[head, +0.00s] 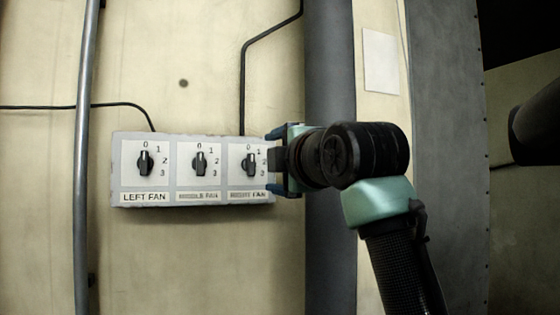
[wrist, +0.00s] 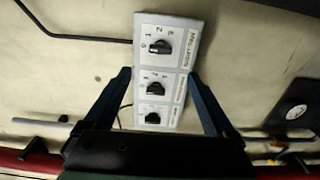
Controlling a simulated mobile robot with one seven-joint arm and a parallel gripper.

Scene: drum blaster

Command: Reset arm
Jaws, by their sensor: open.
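A grey control box (head: 160,202) is on the wall, with three black rotary knobs marked 0 to 3. They are the left fan knob (head: 145,163), the middle fan knob (head: 200,163) and the right fan knob (head: 249,164). All three knobs stand about upright, near 0. My gripper (head: 272,161) is at the box's right end, its fingers apart and empty. In the wrist view the box (wrist: 194,40) appears turned on its side, ahead of and between the open fingers of my gripper (wrist: 157,73). No finger visibly grips a knob.
A vertical grey pipe (head: 86,150) runs left of the box. Black cables (head: 243,80) lead to the box's top. A wide dark column (head: 330,70) stands behind my arm.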

